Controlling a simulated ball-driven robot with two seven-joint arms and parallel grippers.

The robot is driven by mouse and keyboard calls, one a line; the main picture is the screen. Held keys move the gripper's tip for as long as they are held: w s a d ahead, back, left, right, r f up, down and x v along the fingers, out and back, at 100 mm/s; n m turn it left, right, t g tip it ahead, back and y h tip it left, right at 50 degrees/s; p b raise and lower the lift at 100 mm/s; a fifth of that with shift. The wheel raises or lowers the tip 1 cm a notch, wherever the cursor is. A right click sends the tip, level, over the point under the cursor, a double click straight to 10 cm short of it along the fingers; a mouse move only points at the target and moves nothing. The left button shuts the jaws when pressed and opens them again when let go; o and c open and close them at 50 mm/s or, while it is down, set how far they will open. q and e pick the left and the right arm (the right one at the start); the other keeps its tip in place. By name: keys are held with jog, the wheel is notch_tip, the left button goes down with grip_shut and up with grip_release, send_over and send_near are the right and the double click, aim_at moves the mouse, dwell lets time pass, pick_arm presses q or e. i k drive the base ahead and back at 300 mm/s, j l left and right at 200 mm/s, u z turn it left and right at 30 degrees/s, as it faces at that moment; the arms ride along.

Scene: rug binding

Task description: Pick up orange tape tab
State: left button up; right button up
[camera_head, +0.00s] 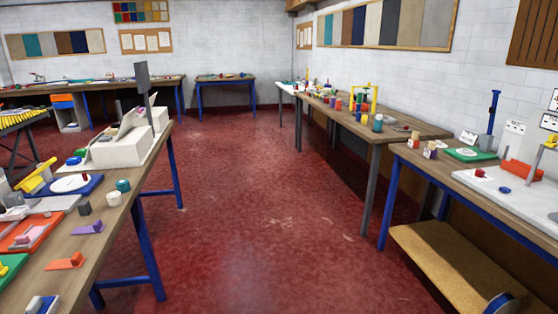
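An orange piece that looks like the tape tab (65,262) lies flat on the wooden top of the left table (115,240), close to its aisle-side edge. It has a small raised part at its right end. A similar purple tab (87,228) lies a little behind it, apart from it. Neither of my grippers shows in the head view, and nothing touches the orange tab.
A grey cube (85,209), a teal spool (123,185) and an orange-red tray (22,238) are on the same table. A green plate (10,268) lies to the left. The red floor aisle (270,210) is clear. Workbenches (440,160) line the right wall.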

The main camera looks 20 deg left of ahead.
aim_at(77, 260)
jog(key=i+j+u, duration=0.2)
jog(key=i+u, duration=0.2)
jog(key=i, duration=0.15)
jog(key=i+u, duration=0.35)
jog(key=i, duration=0.2)
jog(key=i+l+u, duration=0.15)
jog(key=i+u, duration=0.25)
jog(key=i, duration=0.15)
jog(key=i+u, duration=0.3)
jog(key=u, duration=0.15)
jog(key=i+l+u, duration=0.25)
jog(key=u, duration=0.15)
jog(key=i+l+u, duration=0.25)
jog(key=u, duration=0.2)
jog(key=i+l+u, duration=0.3)
jog(key=u, duration=0.15)
jog(key=i+l+u, duration=0.15)
jog(key=l+u, duration=0.25)
jog(key=l, duration=0.1)
